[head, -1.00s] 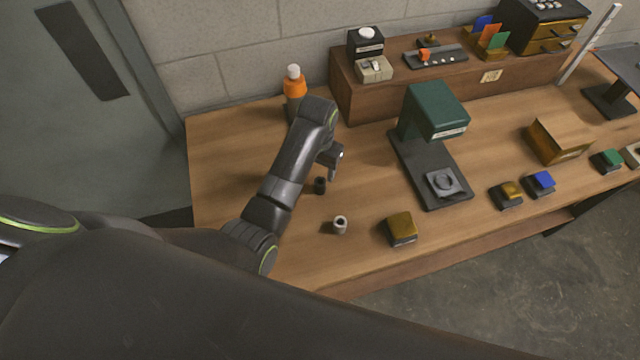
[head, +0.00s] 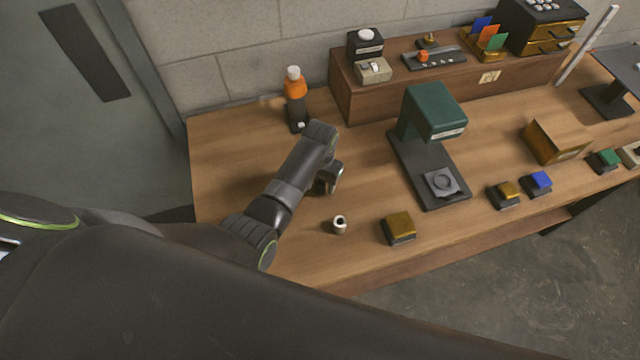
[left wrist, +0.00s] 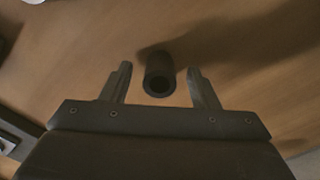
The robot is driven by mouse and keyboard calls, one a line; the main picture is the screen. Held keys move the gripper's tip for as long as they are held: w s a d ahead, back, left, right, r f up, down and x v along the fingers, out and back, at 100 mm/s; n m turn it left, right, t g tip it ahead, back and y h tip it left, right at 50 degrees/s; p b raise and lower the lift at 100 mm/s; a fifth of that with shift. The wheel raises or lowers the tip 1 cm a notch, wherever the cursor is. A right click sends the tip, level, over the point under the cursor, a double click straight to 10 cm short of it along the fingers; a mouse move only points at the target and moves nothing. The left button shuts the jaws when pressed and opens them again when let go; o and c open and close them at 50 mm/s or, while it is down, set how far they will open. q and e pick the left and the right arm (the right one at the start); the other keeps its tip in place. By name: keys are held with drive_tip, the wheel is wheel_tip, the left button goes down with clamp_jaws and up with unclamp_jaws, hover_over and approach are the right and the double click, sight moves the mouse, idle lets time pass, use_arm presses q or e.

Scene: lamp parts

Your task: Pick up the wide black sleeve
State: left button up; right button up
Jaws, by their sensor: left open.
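The wide black sleeve (left wrist: 159,76) stands on the wooden table, its round opening facing the camera in the left wrist view. My left gripper (left wrist: 160,69) is open, with one finger on each side of the sleeve in that view. Gaps show between the sleeve and both fingers. I cannot tell how far down the fingers reach along it. In the head view my left gripper (head: 329,180) hangs low over the table and largely hides the sleeve. My right gripper is not in view.
A light grey sleeve (head: 339,226) stands nearby, and a yellow-topped block (head: 399,228) lies to its right. A green machine (head: 433,112) on a dark base stands further right. The table's left part is clear.

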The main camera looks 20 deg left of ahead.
use_arm(q)
drive_tip(key=c, duration=1)
